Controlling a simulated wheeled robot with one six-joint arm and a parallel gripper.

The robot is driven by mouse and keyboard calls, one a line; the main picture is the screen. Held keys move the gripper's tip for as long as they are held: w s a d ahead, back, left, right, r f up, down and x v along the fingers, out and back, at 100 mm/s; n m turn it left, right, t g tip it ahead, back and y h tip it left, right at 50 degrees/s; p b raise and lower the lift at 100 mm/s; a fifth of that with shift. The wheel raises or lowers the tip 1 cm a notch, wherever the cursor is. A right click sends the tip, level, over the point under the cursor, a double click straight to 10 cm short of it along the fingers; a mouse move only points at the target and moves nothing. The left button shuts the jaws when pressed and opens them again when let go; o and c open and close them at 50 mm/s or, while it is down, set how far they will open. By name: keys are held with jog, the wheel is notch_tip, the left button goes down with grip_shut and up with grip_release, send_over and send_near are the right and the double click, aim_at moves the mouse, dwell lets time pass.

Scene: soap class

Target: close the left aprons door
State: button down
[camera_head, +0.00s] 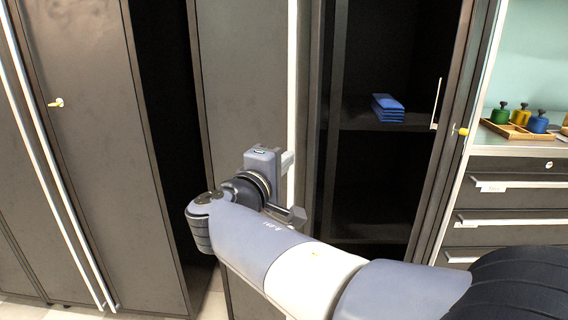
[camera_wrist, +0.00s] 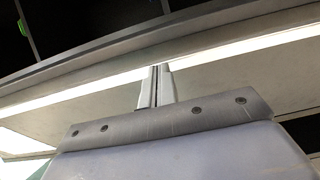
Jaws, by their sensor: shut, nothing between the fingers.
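A tall dark door (camera_head: 240,90) with a pale strip (camera_head: 292,60) along its right edge stands at the left of the open cabinet bay in the head view. I take it as the left aprons door. Blue folded aprons (camera_head: 387,108) lie on a shelf in the bay. My gripper is in front of this door near its pale edge; its fingertips are not clear in the head view. In the wrist view my gripper (camera_wrist: 156,84) is shut and empty, its fingers in front of a grey panel (camera_wrist: 110,110) with bright bands. Whether they touch it I cannot tell.
Another door (camera_head: 455,110) with a pale handle and yellow key stands at the bay's right. Closed drawers (camera_head: 520,195) and a counter with coloured weight-like pieces (camera_head: 537,122) are farther right. Another dark door (camera_head: 80,90) and a dark gap are at left.

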dwell(0.3)
jog(key=w+d+y+b, duration=0.1)
jog(key=w+d, duration=0.4)
jog(key=w, duration=0.4)
jog(key=w+d+n+t+y+b, duration=0.1)
jog(key=w+d+b, duration=0.1)
jog(key=w+d, duration=0.4)
jog(key=shift+w+d+n, duration=0.15)
jog(key=shift+w+n, duration=0.15)
jog(key=shift+w, duration=1.35)
jog(key=shift+s, duration=0.15)
